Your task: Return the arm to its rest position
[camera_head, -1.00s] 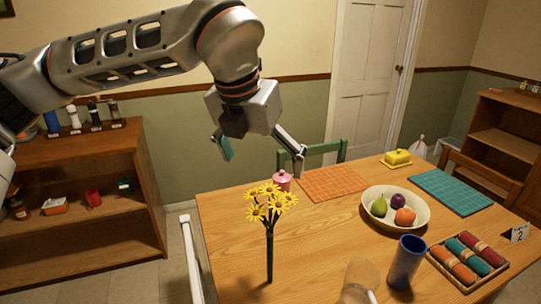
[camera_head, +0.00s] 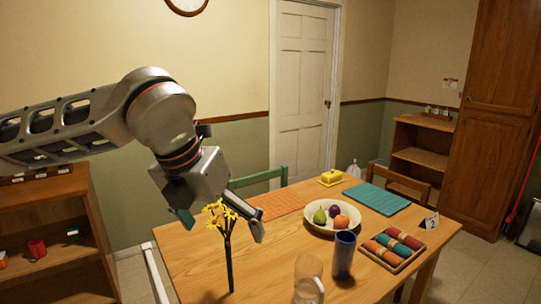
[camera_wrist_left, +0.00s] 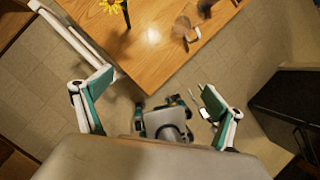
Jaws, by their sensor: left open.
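My left arm comes in from the left in the head view. Its gripper (camera_head: 221,224) is open and empty, above the left side of the table, with its fingers spread. The yellow flowers (camera_head: 222,216) overlap it in the picture; I cannot tell the gap between them. In the left wrist view the open fingers (camera_wrist_left: 157,104) stand wide apart with nothing between them. The floor, the table corner and part of my own body show beyond them.
The wooden table (camera_head: 190,262) holds a fruit bowl (camera_head: 318,229), a blue tumbler (camera_head: 343,255), a clear glass (camera_head: 308,280), a box of rolls (camera_head: 391,249), placemats and a yellow butter dish (camera_head: 332,177). A green chair (camera_head: 258,177) stands behind. A shelf (camera_head: 50,225) is at left.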

